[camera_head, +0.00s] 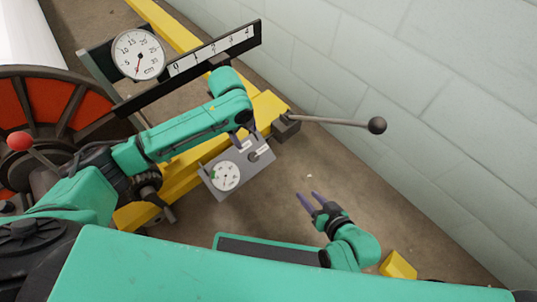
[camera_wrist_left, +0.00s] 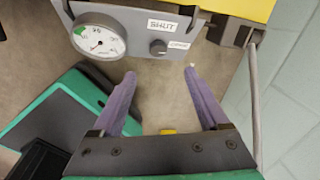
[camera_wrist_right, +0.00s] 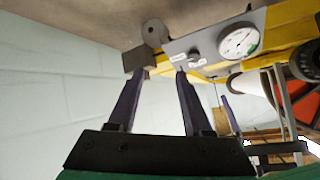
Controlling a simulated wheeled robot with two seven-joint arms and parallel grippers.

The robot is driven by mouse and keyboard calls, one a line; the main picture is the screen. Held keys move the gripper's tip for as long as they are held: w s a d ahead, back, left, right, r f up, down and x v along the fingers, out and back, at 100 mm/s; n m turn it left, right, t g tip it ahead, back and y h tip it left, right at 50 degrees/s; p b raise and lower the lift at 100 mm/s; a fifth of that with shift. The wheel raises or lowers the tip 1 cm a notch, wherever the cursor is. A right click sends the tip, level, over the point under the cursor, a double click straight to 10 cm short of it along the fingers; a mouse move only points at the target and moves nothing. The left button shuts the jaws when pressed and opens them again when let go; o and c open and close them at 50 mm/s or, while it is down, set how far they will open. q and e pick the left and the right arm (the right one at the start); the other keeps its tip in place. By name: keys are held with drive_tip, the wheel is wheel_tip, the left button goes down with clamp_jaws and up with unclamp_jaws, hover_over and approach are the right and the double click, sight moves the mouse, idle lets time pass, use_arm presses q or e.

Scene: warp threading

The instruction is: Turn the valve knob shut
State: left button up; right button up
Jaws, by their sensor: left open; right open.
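The valve knob (camera_wrist_left: 158,47) is a small dark round knob on a grey panel (camera_head: 240,178), beside a white dial gauge (camera_head: 224,176). The knob also shows in the head view (camera_head: 254,156). In the left wrist view, white labels sit above and right of the knob. My left gripper (camera_wrist_left: 160,72) is open, its purple fingers spread on either side of the knob's line and apart from it. In the head view the left gripper (camera_head: 243,138) is by the panel's upper edge. My right gripper (camera_head: 308,196) is open and empty, right of the panel.
A lever with a black ball (camera_head: 377,125) sticks out right of the yellow beam (camera_head: 265,108). A large gauge (camera_head: 138,53) and a scale bar (camera_head: 215,58) stand behind my left arm. An orange reel (camera_head: 85,100) is at left. A pale block wall (camera_head: 430,80) bounds the right.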

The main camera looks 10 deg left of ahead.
use_arm(q)
drive_tip(key=m, duration=0.1)
drive_tip(key=b, duration=0.3)
approach(253, 156)
drive_tip(key=f+b, duration=0.1)
drive_tip(key=f, duration=0.2)
drive_tip(key=f+b, duration=0.1)
drive_tip(key=f, duration=0.2)
drive_tip(key=w+f+b, duration=0.1)
drive_tip(key=f+b, duration=0.1)
drive_tip(key=f, duration=0.1)
drive_tip(key=shift+d, duration=0.4)
clamp_jaws()
use_arm(e)
wheel_tip(253, 156, down, 6)
drive_tip(key=a+m+t, duration=0.1)
drive_tip(key=t, duration=0.2)
drive_tip(key=shift+a+f+y, duration=0.2)
drive_tip(key=shift+a+y, duration=0.15)
drive_tip(key=shift+y, duration=0.05)
